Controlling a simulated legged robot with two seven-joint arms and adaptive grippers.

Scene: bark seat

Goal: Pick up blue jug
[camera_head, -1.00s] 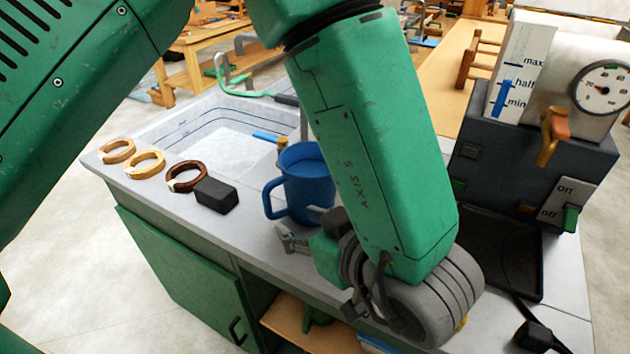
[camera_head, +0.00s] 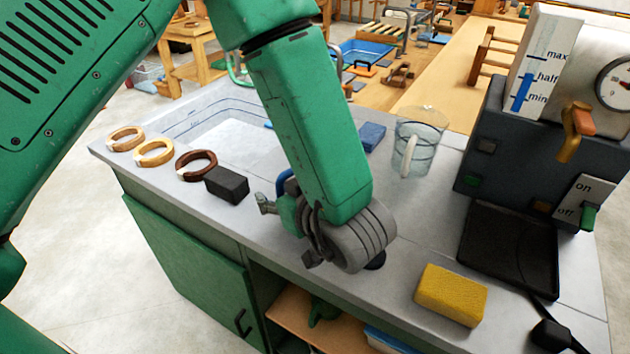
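The blue jug is almost wholly hidden behind my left arm. Only a curved blue piece, which looks like the jug's handle (camera_head: 285,183), shows at the arm's left edge. My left gripper (camera_head: 268,203) is low over the counter, by that blue piece. One grey finger points left; the other finger is hidden, so I cannot see whether it is open or touches the jug. My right gripper is out of view.
On the grey counter (camera_head: 290,285) are a black block (camera_head: 227,185), several rings, a clear jug (camera_head: 418,140), a blue block (camera_head: 372,137) and a yellow sponge (camera_head: 450,294). A dark machine (camera_head: 520,150) with a tray stands at the right. The sink (camera_head: 225,125) is behind.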

